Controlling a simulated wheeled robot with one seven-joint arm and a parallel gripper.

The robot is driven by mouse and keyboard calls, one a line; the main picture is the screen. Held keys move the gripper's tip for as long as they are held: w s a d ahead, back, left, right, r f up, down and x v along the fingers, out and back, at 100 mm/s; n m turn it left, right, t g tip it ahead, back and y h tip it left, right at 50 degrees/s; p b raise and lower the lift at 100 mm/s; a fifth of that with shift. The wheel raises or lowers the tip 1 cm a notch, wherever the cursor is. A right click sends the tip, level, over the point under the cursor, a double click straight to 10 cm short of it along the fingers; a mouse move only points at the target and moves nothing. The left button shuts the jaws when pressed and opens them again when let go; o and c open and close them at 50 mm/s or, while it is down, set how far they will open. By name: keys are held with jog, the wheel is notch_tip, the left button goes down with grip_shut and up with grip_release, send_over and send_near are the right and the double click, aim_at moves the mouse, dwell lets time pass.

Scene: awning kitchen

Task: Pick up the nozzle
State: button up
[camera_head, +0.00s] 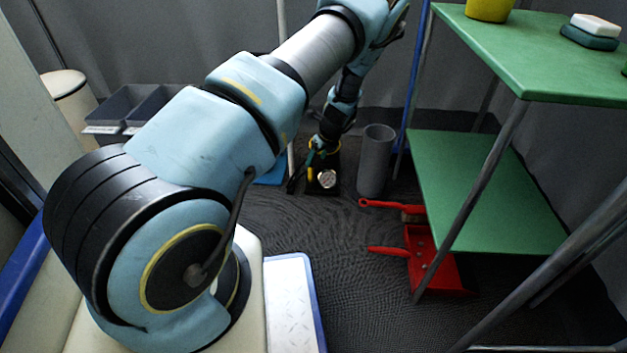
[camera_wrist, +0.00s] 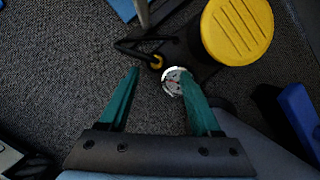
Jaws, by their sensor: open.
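A black device with a round silver-rimmed gauge (camera_wrist: 174,80) and a yellow ribbed disc (camera_wrist: 237,30) is close to my gripper (camera_wrist: 160,73). A small black piece with a yellow ring (camera_wrist: 155,62) shows just beyond the fingertips; it may be the nozzle, but I cannot be sure. My gripper's green fingers are apart, with nothing clearly held between them. The right finger overlaps the gauge's edge in the wrist view; contact cannot be told. In the head view my gripper (camera_head: 313,159) reaches down beside the gauge (camera_head: 327,178), low near the floor.
A grey cylinder bin (camera_head: 375,160) stands right of the device. A red brush (camera_head: 390,205) and red dustpan (camera_head: 430,262) lie by the green shelf (camera_head: 485,190). Grey bins (camera_head: 125,108) are at the back left.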

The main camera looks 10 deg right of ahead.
aim_at(312, 169)
jog(key=b+x, duration=0.1)
jog(key=x, duration=0.2)
jog(key=shift+f, duration=0.35)
jog(key=b+x, duration=0.2)
jog(key=x, duration=0.1)
jog(key=b+x, duration=0.1)
jog(key=x, duration=0.1)
jog(key=shift+s+a+b, duration=0.2)
jog(key=shift+s+b, duration=0.05)
jog(key=shift+b, duration=0.1)
grip_shut()
